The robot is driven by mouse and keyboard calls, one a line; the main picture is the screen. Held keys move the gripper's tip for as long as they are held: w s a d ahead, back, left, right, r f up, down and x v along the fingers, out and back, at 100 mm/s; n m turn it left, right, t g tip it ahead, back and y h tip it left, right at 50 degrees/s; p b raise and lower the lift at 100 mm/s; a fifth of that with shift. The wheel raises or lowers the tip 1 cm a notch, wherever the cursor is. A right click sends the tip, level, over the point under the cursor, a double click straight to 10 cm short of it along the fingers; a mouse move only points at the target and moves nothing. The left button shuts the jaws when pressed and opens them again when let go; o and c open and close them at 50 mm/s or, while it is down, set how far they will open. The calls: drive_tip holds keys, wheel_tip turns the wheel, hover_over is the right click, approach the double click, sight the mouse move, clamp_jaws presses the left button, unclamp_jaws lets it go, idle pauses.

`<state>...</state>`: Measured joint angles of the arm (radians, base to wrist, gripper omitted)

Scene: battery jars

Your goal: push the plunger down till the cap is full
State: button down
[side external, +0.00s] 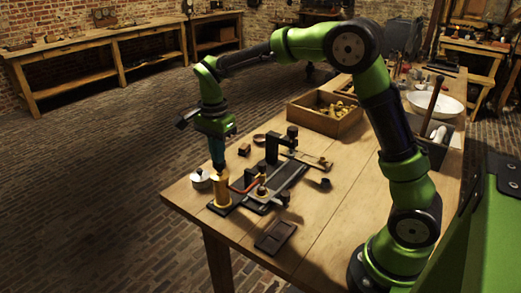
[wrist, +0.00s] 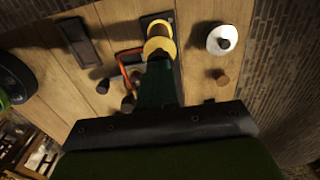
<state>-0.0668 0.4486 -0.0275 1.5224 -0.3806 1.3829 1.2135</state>
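A brass-yellow cylinder (side external: 222,192) stands upright on a dark base at the near left corner of the table. It also shows in the wrist view (wrist: 159,28), with a yellow collar (wrist: 160,47) at its upper end. My gripper (side external: 218,168) points down right over the cylinder, its tips at or very near the cylinder's top. In the wrist view the fingers (wrist: 155,62) look like one dark green block with no gap, and they hide the contact and most of the plunger. I cannot make out a cap or its fill level.
A white lidded pot (side external: 200,180) stands left of the cylinder, close to the table edge. A dark clamp-like fixture with an orange-red tube (side external: 247,185) is just right of it. A dark tray (side external: 275,236) lies in front; a wooden crate (side external: 325,116) stands behind.

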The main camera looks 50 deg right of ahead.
wheel_tip(320, 180, up, 14)
idle(0.3)
idle(0.6)
drive_tip(key=s+f+n+t+y, duration=0.1)
drive_tip(key=s+f+n+t, duration=0.1)
drive_tip(key=s+n, duration=0.5)
drive_tip(key=s+a+f+n+t+y, duration=0.1)
drive_tip(key=s+f+n+t, duration=0.2)
drive_tip(key=s, duration=1.2)
drive_tip(key=n+t, duration=0.2)
drive_tip(key=n, duration=0.2)
drive_tip(key=shift+f, duration=0.15)
drive_tip(key=c, duration=1.8)
unclamp_jaws()
drive_tip(key=shift+a, duration=0.1)
drive_tip(key=shift+c, duration=0.2)
